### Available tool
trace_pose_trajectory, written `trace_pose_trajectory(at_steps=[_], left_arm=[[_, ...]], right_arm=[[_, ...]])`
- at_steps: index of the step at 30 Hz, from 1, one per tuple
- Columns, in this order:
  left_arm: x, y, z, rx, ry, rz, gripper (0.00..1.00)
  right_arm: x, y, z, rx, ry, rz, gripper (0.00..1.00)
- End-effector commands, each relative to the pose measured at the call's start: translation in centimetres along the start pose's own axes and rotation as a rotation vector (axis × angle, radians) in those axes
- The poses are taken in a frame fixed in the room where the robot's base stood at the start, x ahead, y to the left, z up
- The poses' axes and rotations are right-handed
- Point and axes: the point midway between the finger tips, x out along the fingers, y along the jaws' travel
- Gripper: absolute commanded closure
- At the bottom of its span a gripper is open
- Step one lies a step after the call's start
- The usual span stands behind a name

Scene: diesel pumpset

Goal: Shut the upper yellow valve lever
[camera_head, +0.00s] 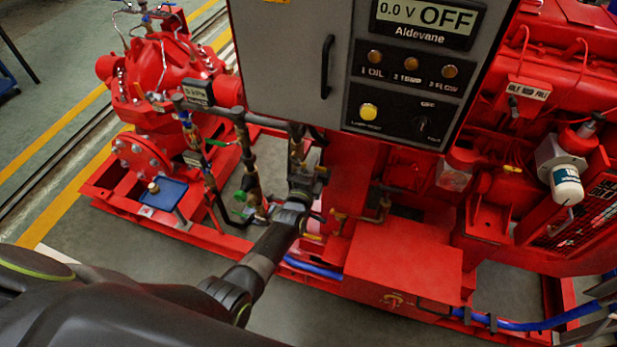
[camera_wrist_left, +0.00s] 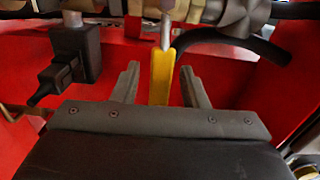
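The yellow valve lever (camera_wrist_left: 161,76) shows in the left wrist view, below a metal pipe and valve body (camera_wrist_left: 205,12). It runs lengthwise toward my gripper from a thin metal stem (camera_wrist_left: 166,25). My left gripper (camera_wrist_left: 160,80) is open, with one finger on each side of the lever. A gap shows between the lever and each finger. In the head view my left gripper (camera_head: 308,180) is at the pipework below the grey control cabinet. The lever cannot be made out there, as the gripper and arm crowd that spot. My right gripper is not seen.
The grey control cabinet (camera_head: 285,65) stands just above the gripper. A black fitting (camera_wrist_left: 75,55) and a curved black hose (camera_wrist_left: 235,42) flank the lever. A red box (camera_head: 400,265) is at lower right of the gripper. A red pump (camera_head: 150,75) stands at left.

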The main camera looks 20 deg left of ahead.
Motion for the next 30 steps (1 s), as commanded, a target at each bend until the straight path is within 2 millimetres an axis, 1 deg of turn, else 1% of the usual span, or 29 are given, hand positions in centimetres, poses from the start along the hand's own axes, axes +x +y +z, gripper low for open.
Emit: trace_pose_trajectory(at_steps=[5, 8, 24, 30], left_arm=[[-1.6, 0.1, 0.0, -0.002, 0.0, 0.002, 0.6], [-3.2, 0.0, 0.0, -0.001, -0.002, 0.002, 0.6], [-13.2, 0.1, 0.0, 0.0, -0.002, 0.003, 0.6], [-16.0, 0.1, 0.0, -0.001, -0.002, 0.003, 0.6]], right_arm=[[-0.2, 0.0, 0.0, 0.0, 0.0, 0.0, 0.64], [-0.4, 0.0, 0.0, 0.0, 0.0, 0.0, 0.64], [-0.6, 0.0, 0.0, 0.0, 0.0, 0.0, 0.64], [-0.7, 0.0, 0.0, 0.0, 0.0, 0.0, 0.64]])
